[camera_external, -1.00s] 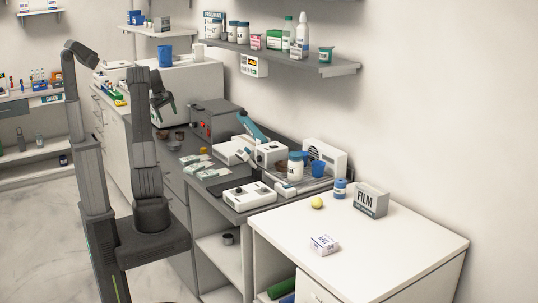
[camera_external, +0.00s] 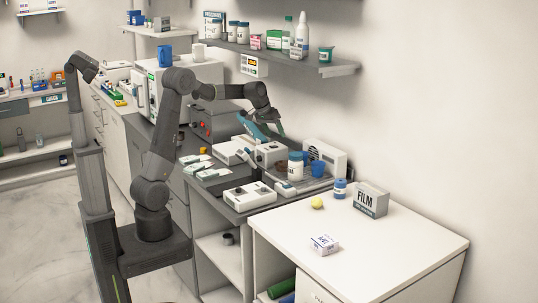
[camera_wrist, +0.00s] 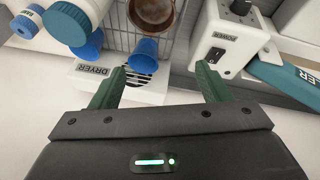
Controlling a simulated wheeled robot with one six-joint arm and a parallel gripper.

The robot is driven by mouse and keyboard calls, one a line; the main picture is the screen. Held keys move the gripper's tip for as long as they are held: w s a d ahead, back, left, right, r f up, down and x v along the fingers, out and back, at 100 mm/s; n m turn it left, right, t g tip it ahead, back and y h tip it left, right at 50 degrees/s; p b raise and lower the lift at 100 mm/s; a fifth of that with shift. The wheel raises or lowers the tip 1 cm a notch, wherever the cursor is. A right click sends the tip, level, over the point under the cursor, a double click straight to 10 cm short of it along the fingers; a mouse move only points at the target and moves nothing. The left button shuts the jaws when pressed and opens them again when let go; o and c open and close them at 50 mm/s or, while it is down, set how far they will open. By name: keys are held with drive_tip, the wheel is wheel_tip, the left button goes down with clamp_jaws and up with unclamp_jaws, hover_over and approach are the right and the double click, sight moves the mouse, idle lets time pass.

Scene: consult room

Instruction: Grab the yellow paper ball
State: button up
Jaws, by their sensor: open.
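The yellow paper ball (camera_external: 317,203) rests on the white counter (camera_external: 400,256) in the external view, near its back edge, left of the FILM box. It does not show in the wrist view. My gripper (camera_external: 282,133) is raised over the grey bench, behind and to the left of the ball and well apart from it. In the wrist view my gripper (camera_wrist: 163,80) has its two green fingers spread apart with nothing between them.
The FILM box (camera_external: 371,200) and a blue jar (camera_external: 340,188) stand close right of the ball. A small white box (camera_external: 324,244) lies in front. A wire rack (camera_wrist: 118,37) with bottles and cups is beneath my gripper. The wall shelf (camera_external: 290,55) hangs above. The counter's right side is clear.

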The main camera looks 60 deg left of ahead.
drive_tip(key=s+d+m+h+b, duration=0.1)
drive_tip(key=d+m, duration=0.1)
drive_tip(key=d, duration=0.6)
drive_tip(key=s+d+m, duration=0.2)
drive_tip(key=d+m, duration=0.1)
drive_tip(key=d, duration=0.6)
drive_tip(key=m+h, duration=0.1)
drive_tip(key=m, duration=0.4)
hover_over(315, 198)
drive_tip(key=s+a, duration=0.4)
drive_tip(key=s, duration=0.1)
wheel_tip(315, 198, down, 6)
drive_tip(key=x, duration=0.5)
drive_tip(key=d+x, duration=0.1)
drive_tip(key=x, duration=0.1)
drive_tip(key=shift+w+f, duration=0.1)
drive_tip(key=shift+f, duration=0.1)
drive_tip(key=shift+p+x, duration=0.4)
drive_tip(key=shift+x, duration=2.35)
drive_tip(key=shift+a, duration=0.15)
drive_tip(key=c, duration=1.1)
